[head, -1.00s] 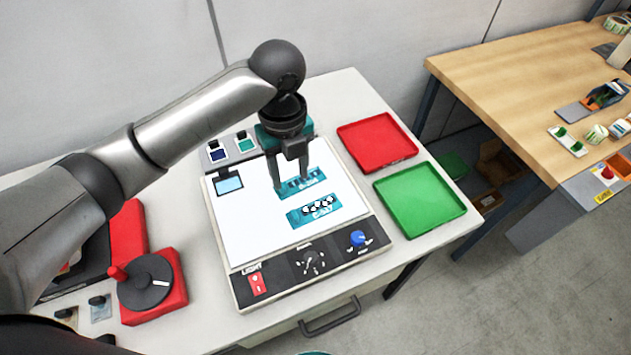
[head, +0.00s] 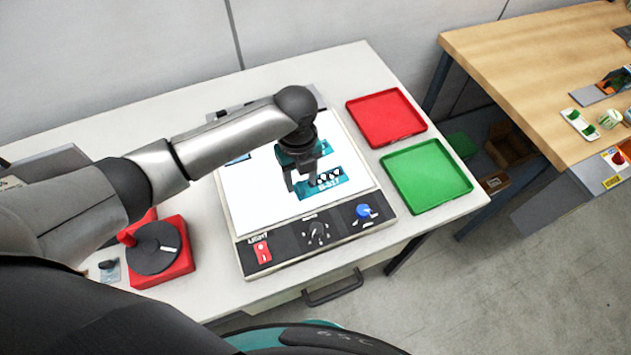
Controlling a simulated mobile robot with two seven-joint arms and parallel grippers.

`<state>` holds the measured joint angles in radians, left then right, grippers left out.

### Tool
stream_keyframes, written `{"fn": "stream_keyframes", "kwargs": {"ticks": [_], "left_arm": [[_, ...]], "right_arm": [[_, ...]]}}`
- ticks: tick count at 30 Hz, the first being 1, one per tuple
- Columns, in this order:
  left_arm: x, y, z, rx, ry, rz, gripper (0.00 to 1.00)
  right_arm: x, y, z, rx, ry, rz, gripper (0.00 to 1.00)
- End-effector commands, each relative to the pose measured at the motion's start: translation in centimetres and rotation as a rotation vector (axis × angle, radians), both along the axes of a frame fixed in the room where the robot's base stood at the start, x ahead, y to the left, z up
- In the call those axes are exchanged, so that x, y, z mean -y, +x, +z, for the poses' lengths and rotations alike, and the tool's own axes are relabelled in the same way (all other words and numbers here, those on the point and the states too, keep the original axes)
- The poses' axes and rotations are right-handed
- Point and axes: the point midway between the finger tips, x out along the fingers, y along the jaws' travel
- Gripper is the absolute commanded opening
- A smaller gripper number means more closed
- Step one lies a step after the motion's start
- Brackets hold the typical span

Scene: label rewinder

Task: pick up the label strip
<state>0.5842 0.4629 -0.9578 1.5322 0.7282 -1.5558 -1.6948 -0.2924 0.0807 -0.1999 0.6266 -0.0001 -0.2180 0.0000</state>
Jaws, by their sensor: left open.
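The farther strip (head: 325,153) is partly hidden behind my left gripper. My left gripper (head: 301,187) points down with its fingers apart and nothing between them that I can make out. Its fingertips are at the left end of the nearer strip; whether they touch it I cannot tell. My right gripper is not in view.
A red tray (head: 386,118) and a green tray (head: 426,175) stand empty to the right of the light box. Its front panel (head: 290,243) carries a red switch and knobs. A red crank unit (head: 160,250) stands at left. A wooden bench (head: 540,70) is at the right.

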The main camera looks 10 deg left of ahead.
Motion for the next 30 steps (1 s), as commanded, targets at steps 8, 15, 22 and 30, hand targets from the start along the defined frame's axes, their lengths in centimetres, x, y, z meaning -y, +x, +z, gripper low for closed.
{"fn": "stream_keyframes", "kwargs": {"ticks": [8, 15, 22, 30], "left_arm": [[0.0, 0.0, -2.7, 0.001, 0.001, -0.001, 0.51], [0.0, 0.0, -2.6, 0.001, 0.000, -0.001, 0.47], [0.0, 0.0, -2.6, 0.001, 0.000, 0.000, 0.21], [0.0, 0.0, -2.6, 0.001, 0.000, 0.000, 0.00]], "right_arm": [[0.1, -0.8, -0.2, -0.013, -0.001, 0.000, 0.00], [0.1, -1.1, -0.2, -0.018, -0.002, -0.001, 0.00], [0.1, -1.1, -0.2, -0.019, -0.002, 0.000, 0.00], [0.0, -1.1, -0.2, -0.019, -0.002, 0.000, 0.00]]}}
